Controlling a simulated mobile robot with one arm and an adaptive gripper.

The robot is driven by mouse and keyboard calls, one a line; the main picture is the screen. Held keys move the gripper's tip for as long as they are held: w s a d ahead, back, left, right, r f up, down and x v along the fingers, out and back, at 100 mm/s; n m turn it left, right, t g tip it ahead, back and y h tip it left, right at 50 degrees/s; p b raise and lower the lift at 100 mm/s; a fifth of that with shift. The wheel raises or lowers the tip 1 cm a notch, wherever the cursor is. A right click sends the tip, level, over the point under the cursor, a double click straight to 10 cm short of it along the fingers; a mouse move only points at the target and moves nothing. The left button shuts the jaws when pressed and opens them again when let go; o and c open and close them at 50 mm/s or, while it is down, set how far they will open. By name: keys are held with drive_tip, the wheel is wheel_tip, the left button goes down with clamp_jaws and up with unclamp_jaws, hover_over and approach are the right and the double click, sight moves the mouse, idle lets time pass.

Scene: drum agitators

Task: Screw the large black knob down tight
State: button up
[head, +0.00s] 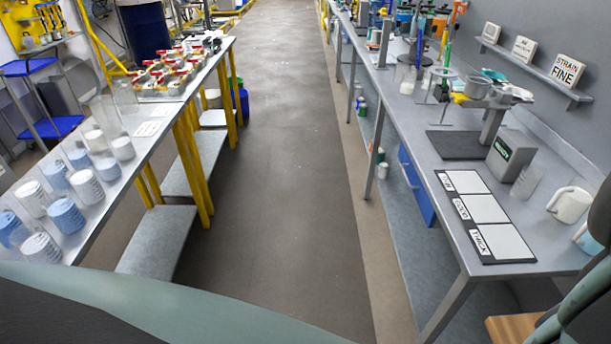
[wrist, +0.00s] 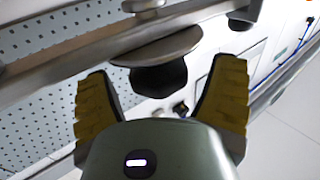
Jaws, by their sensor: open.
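The large black knob (wrist: 160,78) shows in the wrist view, just beyond my fingertips and near the middle of the gap between them. It sits against a rounded grey metal plate (wrist: 158,47) on a metal bar (wrist: 70,62). My gripper (wrist: 163,95) is open, its two yellow ridged fingers spread on either side below the knob, with nothing between them. I cannot tell whether the fingers touch the knob; it seems apart from both. How far the knob is screwed down cannot be seen. Neither knob nor gripper is clear in the head view.
A perforated panel (wrist: 40,120) lies behind the bar in the wrist view. In the head view, a left bench (head: 150,122) holds several cups and jars, and a right bench (head: 415,178) holds lab equipment and a label board (head: 480,215). The aisle floor (head: 270,200) between is clear.

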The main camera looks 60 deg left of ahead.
drive_tip(key=shift+w, duration=0.1)
drive_tip(key=c, duration=1.2)
